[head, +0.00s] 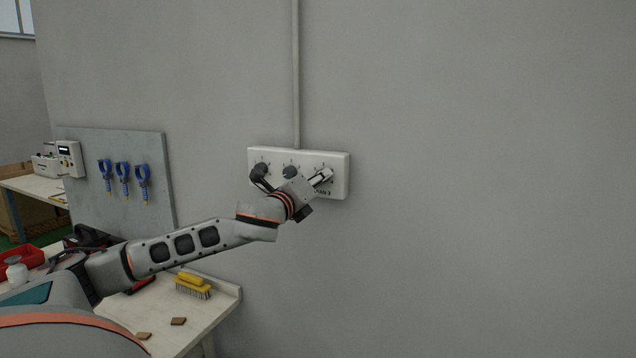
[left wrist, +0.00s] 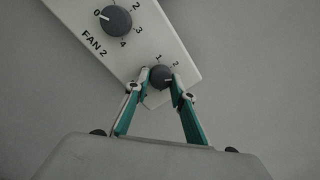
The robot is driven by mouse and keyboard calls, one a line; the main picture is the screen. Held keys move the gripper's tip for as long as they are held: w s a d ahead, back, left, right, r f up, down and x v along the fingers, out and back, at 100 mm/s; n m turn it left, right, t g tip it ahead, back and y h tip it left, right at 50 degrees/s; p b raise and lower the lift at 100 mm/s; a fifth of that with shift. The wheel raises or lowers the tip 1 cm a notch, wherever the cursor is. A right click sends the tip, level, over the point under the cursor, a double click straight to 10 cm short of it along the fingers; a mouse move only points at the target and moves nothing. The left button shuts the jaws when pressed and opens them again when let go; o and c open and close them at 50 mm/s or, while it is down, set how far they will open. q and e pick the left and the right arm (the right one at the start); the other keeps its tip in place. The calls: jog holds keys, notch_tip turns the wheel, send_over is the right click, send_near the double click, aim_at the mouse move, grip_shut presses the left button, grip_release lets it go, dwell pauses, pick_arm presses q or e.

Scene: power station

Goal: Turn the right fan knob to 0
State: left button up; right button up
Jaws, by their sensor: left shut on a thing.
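A white panel (head: 342,162) with three dark fan knobs is on the grey wall. My left gripper (head: 323,177) reaches across its front to the right knob, which it mostly hides in the head view. In the left wrist view, the left gripper (left wrist: 161,82) is shut on the right knob (left wrist: 160,75), one finger on each side. The marks 1 and 2 show above this knob; its other marks are hidden, and its setting is hard to tell. The middle knob (left wrist: 116,20), labelled FAN 2, has its white line toward 0. My right gripper is not in view.
A conduit (head: 296,75) runs up from the panel. A workbench (head: 150,313) with a yellow brush (head: 192,286) stands below left. The wall to the right is clear.

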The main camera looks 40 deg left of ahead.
pick_arm(q)
jog(key=n, duration=1)
jog(key=n+p, duration=0.1)
jog(key=n, duration=0.9)
jog(key=n+g+y, duration=0.1)
jog(key=n, duration=0.9)
jog(key=shift+r+n, duration=0.3)
jog(key=shift+r, duration=0.05)
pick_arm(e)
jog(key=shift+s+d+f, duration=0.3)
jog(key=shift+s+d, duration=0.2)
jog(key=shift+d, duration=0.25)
